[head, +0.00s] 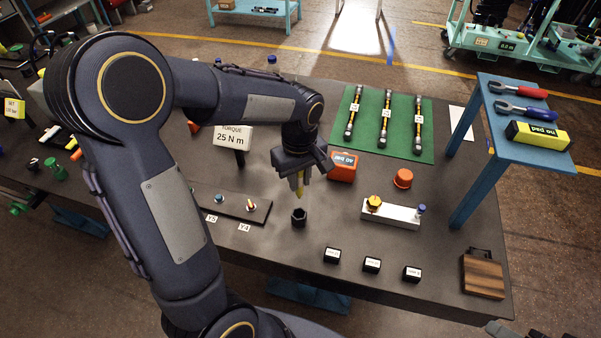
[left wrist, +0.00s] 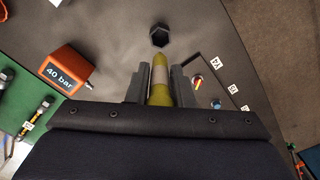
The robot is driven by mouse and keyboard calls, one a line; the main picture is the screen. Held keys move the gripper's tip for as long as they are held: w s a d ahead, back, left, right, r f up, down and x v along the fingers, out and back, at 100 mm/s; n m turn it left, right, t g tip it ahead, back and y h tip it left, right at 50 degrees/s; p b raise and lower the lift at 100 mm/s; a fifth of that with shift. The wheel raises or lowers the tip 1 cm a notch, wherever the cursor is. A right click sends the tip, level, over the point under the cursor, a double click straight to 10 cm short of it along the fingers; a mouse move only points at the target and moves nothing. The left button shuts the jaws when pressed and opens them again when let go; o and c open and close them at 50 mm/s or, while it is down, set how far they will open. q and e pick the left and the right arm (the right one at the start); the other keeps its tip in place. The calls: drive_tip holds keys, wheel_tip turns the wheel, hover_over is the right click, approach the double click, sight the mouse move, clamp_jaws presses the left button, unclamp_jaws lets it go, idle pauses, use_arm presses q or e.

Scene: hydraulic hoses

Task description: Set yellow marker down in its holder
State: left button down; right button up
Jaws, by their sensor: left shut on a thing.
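The yellow marker (head: 299,184) is held upright, pointing down, in my left gripper (head: 301,174). In the left wrist view the marker (left wrist: 159,88) sits between the two fingers of the left gripper (left wrist: 159,86), which are shut on it. The holder, a small black hexagonal cup (head: 299,217), stands on the dark table just below the marker tip in the head view. In the left wrist view the cup (left wrist: 159,36) lies ahead of the tip, with its opening visible and empty. The marker is apart from the cup. My right gripper is not clearly in view.
An orange 40 bar box (head: 342,167) and an orange cap (head: 403,178) stand right of the gripper. A plate with Y5 and Y4 fittings (head: 232,204) lies left of the cup. A white block (head: 391,214), several black labelled blocks (head: 372,265) and a green mat (head: 372,136) with hoses are nearby.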

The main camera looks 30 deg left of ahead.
sight(299, 194)
use_arm(q)
drive_tip(key=shift+a, duration=0.15)
drive_tip(key=shift+f, duration=0.2)
drive_tip(key=shift+f+b, duration=2.5)
drive_tip(key=shift+f, duration=0.25)
drive_tip(key=shift+f+b, duration=2.25)
drive_tip(key=shift+f, duration=0.55)
drive_tip(key=c, duration=1.2)
unclamp_jaws()
